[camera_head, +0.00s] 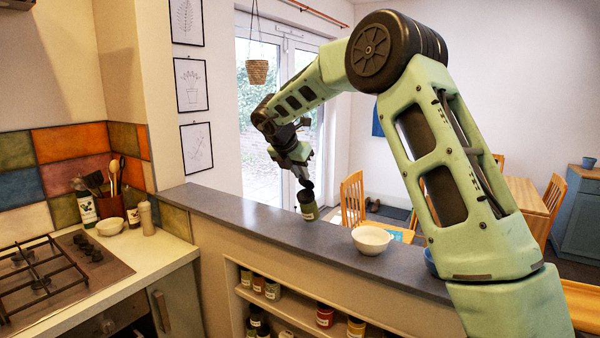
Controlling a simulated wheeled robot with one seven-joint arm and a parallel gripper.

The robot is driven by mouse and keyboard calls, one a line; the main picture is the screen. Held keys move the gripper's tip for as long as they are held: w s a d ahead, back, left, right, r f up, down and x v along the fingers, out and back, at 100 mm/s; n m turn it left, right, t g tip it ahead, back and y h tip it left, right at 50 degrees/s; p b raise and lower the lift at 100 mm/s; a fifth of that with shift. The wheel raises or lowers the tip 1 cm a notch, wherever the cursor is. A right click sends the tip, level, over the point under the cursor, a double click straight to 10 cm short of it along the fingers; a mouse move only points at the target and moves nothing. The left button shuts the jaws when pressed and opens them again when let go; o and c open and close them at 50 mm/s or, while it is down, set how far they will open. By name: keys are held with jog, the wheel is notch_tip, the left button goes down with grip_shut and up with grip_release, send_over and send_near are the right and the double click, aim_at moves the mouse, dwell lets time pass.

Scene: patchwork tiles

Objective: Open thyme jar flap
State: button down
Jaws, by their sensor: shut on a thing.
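A small dark green jar with a pale label (309,212) is at the far edge of the grey counter ledge, a little left of the white bowl. My gripper (305,187) points down at the top of this jar and is shut on its dark upper part. I cannot read the label or tell how the flap stands at this size. The jar looks slightly tilted. Whether it rests on the ledge or hangs just above it is hard to tell.
A white bowl (371,241) stands on the grey ledge (250,209), right of the jar. Part of a blue bowl (430,262) shows beside my arm. Shelves below hold several jars (325,316). The ledge's left stretch is clear. A stove (55,275) is at left.

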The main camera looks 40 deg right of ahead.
dwell(0.5)
jog(key=c, duration=1.4)
grip_release()
jog(key=shift+o, duration=0.2)
jog(key=b+v, duration=0.3)
jog(key=v, duration=1.4)
jog(key=shift+r, duration=0.2)
jog(key=shift+s+a, duration=0.1)
